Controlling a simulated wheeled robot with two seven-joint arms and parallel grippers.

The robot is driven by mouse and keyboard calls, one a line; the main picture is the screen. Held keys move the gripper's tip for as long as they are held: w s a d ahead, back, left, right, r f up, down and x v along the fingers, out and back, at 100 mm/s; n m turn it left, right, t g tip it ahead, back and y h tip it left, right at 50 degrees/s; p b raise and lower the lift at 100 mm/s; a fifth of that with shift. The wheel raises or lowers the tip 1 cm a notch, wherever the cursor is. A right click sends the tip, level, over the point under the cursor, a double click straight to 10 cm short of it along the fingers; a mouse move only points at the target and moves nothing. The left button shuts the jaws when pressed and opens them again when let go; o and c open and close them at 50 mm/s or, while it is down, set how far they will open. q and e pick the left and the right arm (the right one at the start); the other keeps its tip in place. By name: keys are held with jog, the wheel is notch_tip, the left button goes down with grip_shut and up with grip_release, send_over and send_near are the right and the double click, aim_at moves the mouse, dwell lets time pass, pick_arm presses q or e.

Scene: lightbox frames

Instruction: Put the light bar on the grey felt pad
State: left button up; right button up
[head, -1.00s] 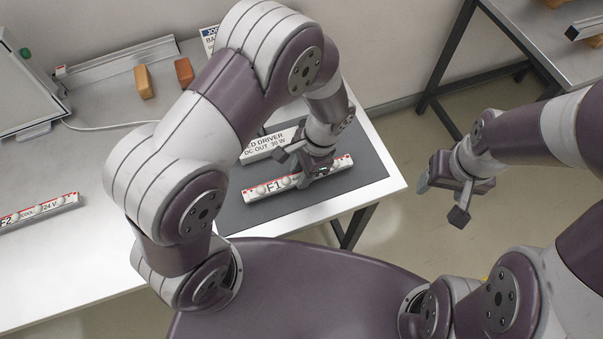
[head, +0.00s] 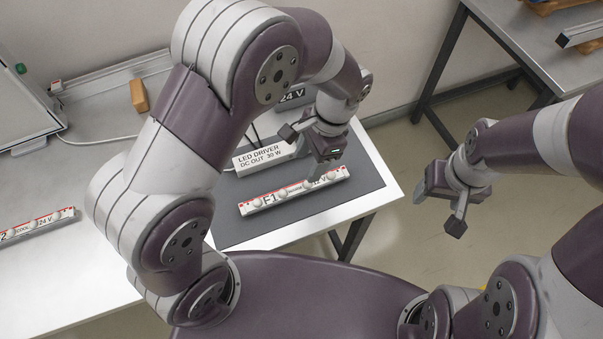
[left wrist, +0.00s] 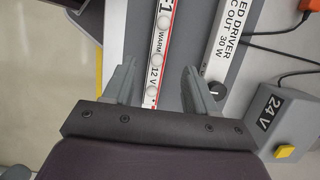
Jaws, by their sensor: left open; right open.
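The white light bar marked F1, WARM, 12 V (head: 272,197) lies lengthwise on the grey felt pad (head: 362,178), with bare felt in front of it. My left gripper (head: 318,172) is open above the right part of the bar. In the left wrist view the bar (left wrist: 158,50) shows between the two spread fingers (left wrist: 160,78), with a gap on either side. The left hand hides a little of the bar near its 12 V end. My right gripper (head: 437,207) is open and empty, out over the floor right of the table.
A white LED driver box (head: 262,158) lies behind the bar. A 24 V box (head: 292,96) stands farther back, partly hidden. A second light bar marked 24 V (head: 38,224) lies at the left. A wooden block (head: 139,95) and a lightbox frame (head: 30,95) are at the back left.

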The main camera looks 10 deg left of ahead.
pick_arm(q)
jog(key=s+a+r+n+t+h+p, duration=0.1)
jog(key=s+a+r+n, duration=0.1)
jog(key=a+n, duration=0.3)
jog(key=s+a+r+n+t+h+p, duration=0.1)
jog(key=s+a+r+n+t, duration=0.1)
jog(key=a+n, duration=0.4)
notch_tip(320, 180, up, 2)
jog(key=shift+s+a+r+h, duration=0.1)
jog(key=shift+s+a+h, duration=0.3)
jog(key=shift+s, duration=0.2)
jog(key=shift+s, duration=0.1)
